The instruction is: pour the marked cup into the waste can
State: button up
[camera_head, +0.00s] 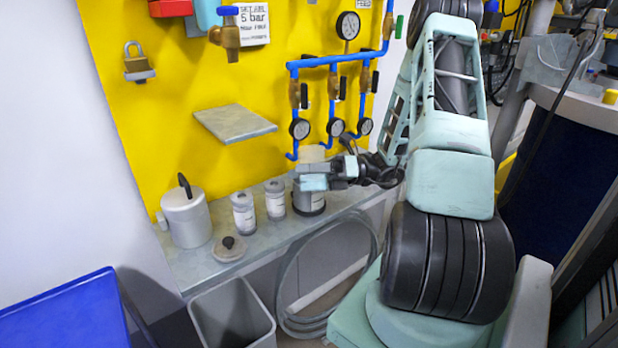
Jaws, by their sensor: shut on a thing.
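The grey marked cup (311,203), with a pale label and a dark lower band, is upright at the right part of the shelf. My gripper (314,172) is shut on it at its upper part and hides its top. I cannot tell whether the cup's base touches the shelf. The grey waste can (234,312) is open at the top and stands below the shelf's front edge, to the lower left of my gripper.
On the grey shelf (285,233) stand two labelled jars (243,213) (275,199), a lidded pot (186,218) and a loose round lid (229,249). A small ledge (235,124), blue pipes and gauges (300,128) project from the yellow panel. A coiled hose (283,300) hangs below.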

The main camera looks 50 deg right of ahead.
jog(key=shift+f+m+t+b, duration=0.2)
jog(key=shift+m+b, duration=0.2)
jog(key=shift+m, duration=0.35)
jog(key=shift+f+m+t+b, duration=0.2)
jog(key=shift+m+b, duration=0.2)
jog(key=shift+m, duration=0.35)
jog(key=shift+r+m, duration=0.5)
jog(key=shift+m, duration=0.5)
dwell(0.4)
jog(key=shift+w+d+f+m+t+h+b, duration=0.1)
jog(key=shift+f+m+t+h+b, duration=0.15)
jog(key=shift+m, duration=0.3)
jog(key=shift+f+m+t+h+b, duration=0.15)
jog(key=shift+m+b, duration=0.2)
jog(key=shift+m, duration=0.2)
dwell(0.8)
jog(key=shift+w+d+r+m+t+p, duration=0.5)
jog(key=shift+m+p, duration=0.6)
jog(key=shift+p, duration=1.35)
jog(key=shift+w+d+r+m+p, duration=0.2)
jog(key=shift+r+m+p, duration=0.5)
jog(key=shift+p, duration=1)
